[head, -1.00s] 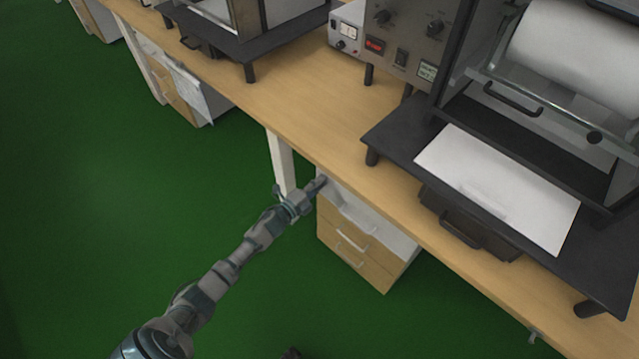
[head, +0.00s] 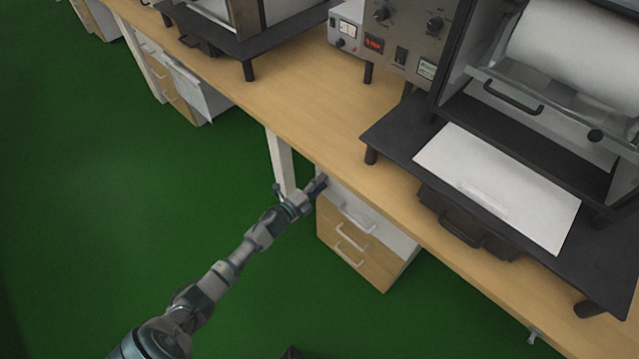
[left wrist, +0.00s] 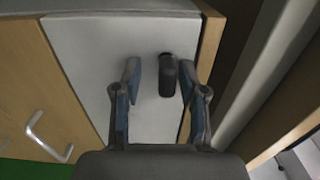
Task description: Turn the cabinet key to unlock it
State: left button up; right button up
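The cabinet (head: 362,268) is a wood-fronted drawer unit under the bench, with a pale top panel that also shows in the left wrist view (left wrist: 85,60). A dark key (left wrist: 168,76) sticks out of this panel near its right edge. My left gripper (head: 320,184) is at the cabinet's upper left corner. In the left wrist view, its two fingers (left wrist: 160,85) are apart, one on each side of the key. The right finger is close to the key, and a gap shows on the left. I cannot tell whether the right finger touches it. My right gripper is not identifiable.
The wooden bench top (head: 300,112) overhangs the cabinet, and a white bench leg (head: 281,162) stands just left of it. Machines on black stands (head: 395,140) sit on the bench. A drawer handle (left wrist: 48,140) protrudes at left. The green floor (head: 130,210) is clear.

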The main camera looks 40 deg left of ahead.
pick_arm(q)
jog(key=shift+r, duration=0.15)
jog(key=s+a, duration=0.1)
jog(key=s, duration=1.1)
